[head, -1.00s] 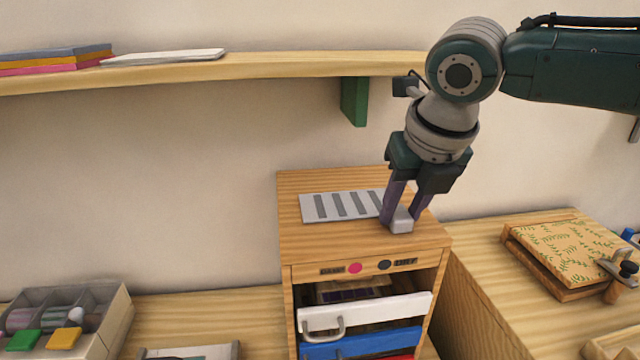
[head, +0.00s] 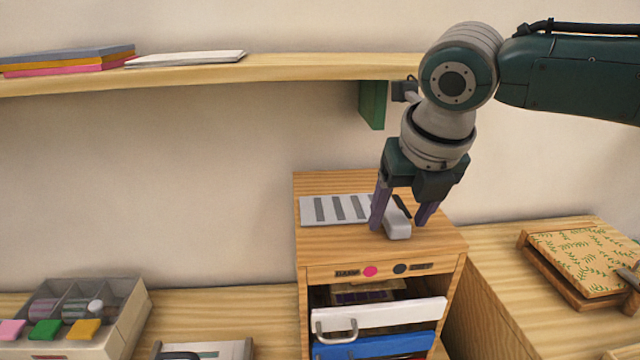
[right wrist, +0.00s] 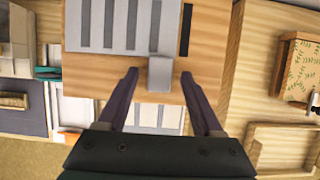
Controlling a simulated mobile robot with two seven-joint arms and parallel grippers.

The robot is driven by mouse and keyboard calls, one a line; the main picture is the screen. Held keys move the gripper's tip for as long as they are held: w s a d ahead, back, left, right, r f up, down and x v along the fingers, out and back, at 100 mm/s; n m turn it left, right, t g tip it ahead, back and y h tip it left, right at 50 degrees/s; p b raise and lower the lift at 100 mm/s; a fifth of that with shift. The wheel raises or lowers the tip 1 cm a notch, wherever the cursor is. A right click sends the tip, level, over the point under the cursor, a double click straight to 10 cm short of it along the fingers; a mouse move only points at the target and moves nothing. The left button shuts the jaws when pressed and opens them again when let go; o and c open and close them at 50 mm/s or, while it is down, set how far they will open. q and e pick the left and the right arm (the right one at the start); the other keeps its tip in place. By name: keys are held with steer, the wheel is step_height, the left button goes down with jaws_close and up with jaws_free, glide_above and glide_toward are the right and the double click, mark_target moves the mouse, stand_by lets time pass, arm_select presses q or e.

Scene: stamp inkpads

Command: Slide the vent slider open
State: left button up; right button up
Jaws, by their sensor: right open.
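The vent slider is a light grey plate with darker grey stripes (head: 330,211), lying flat on top of the wooden cabinet (head: 445,240). Its grey block-shaped knob (head: 398,226) is at the plate's front right. A narrow black slot (head: 403,205) shows just right of the plate; the right wrist view shows this slot too (right wrist: 187,30). My right gripper (head: 400,222) points down with its fingers open on either side of the knob. In the right wrist view, the knob (right wrist: 160,74) sits between the fingertips with visible gaps. My left gripper is out of view.
Below the cabinet top are a pink and a dark dot, then a white drawer (head: 380,313) and a blue drawer (head: 375,344). A shelf (head: 290,66) runs above behind. An organizer box (head: 125,320) stands left and a patterned wooden board (head: 580,255) lies right.

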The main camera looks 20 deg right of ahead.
steer(key=v, duration=1)
steer(key=shift+f, duration=0.1)
steer(key=s+a+f+m+y, duration=0.3)
steer(key=s+a+f+m, duration=0.65)
steer(key=a+m, duration=0.2)
steer(key=s+d+f+m+h, duration=0.1)
steer(key=s+d+f+m, duration=0.15)
steer(key=s+m, duration=0.6)
steer(key=s+d+f+m+h, duration=0.1)
steer(key=s+d+m, duration=0.4)
steer(key=m, duration=0.6)
step_height(320, 180, up, 34)
steer(key=p, duration=3.3)
steer(key=shift+s+a+g+p, duration=0.25)
steer(key=shift+a+g+p, duration=0.05)
